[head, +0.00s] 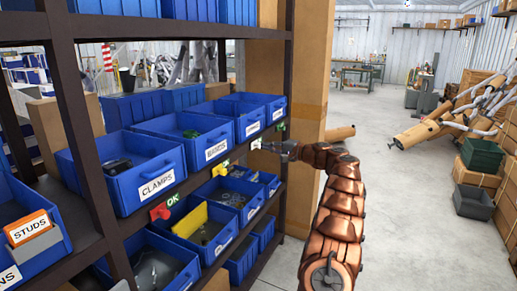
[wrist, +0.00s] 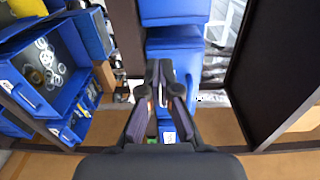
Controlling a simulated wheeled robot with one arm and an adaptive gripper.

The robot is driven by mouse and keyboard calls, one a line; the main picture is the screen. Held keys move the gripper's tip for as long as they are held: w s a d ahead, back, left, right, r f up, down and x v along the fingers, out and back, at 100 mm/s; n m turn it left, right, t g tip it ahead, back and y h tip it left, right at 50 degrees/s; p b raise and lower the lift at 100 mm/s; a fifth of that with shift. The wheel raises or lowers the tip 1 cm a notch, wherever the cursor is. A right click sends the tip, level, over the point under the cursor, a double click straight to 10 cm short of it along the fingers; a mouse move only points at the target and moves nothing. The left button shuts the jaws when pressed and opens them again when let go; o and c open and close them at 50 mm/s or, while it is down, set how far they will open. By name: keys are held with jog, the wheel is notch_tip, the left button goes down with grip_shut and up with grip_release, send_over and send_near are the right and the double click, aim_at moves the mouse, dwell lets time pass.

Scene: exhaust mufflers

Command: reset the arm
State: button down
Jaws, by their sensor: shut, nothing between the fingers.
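My copper-coloured arm (head: 333,215) reaches up from the lower right of the head view and bends left toward the shelf. My gripper (head: 262,146) is at its end, in front of the rack's right upright, near the end of the middle shelf. It is small in that view. In the wrist view my gripper (wrist: 158,88) points at blue bins, with its fingers together and nothing held between them. I cannot tell whether it touches the shelf.
A dark rack holds blue bins, one labelled CLAMPS (head: 140,178). A red tag (head: 160,211) hangs on the shelf edge. A cardboard column (head: 306,110) stands behind my arm. Brown pipes (head: 432,130) and a green crate (head: 481,158) are at right. The floor (head: 400,210) between is clear.

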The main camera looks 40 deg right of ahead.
jog(key=s+a+r+n+g+y+p, duration=0.1)
jog(key=a+r+n+g, duration=0.15)
jog(key=a, duration=0.85)
jog(key=s+a+r+n+g+y, duration=0.1)
jog(key=a+g+y, duration=0.15)
jog(key=a, duration=0.95)
jog(key=s+a+f+n+g+h+p, duration=0.1)
jog(key=s+a+n+g, duration=0.15)
jog(key=s+a, duration=0.6)
jog(key=s+a+n+g+h+p, duration=0.1)
jog(key=s+a+g, duration=0.35)
jog(key=a, duration=0.65)
jog(key=s+a+f+n+g+h+p, duration=0.1)
jog(key=s+a+f+n+g+h, duration=0.15)
jog(key=s, duration=0.75)
jog(key=s+a+f+n+g+h, duration=0.15)
jog(key=s+a, duration=0.25)
jog(key=s, duration=0.6)
jog(key=s+d+f+n+g+h+p, duration=0.1)
jog(key=s+d+f+h, duration=0.1)
jog(key=s, duration=0.8)
jog(key=s+d+f+n+h, duration=0.1)
jog(key=s+d+f+h, duration=0.2)
jog(key=s, duration=0.7)
jog(key=shift+s+d+f+g+p, duration=0.15)
jog(key=shift+s+d+g+p, duration=0.1)
jog(key=shift+d+g+p, duration=0.2)
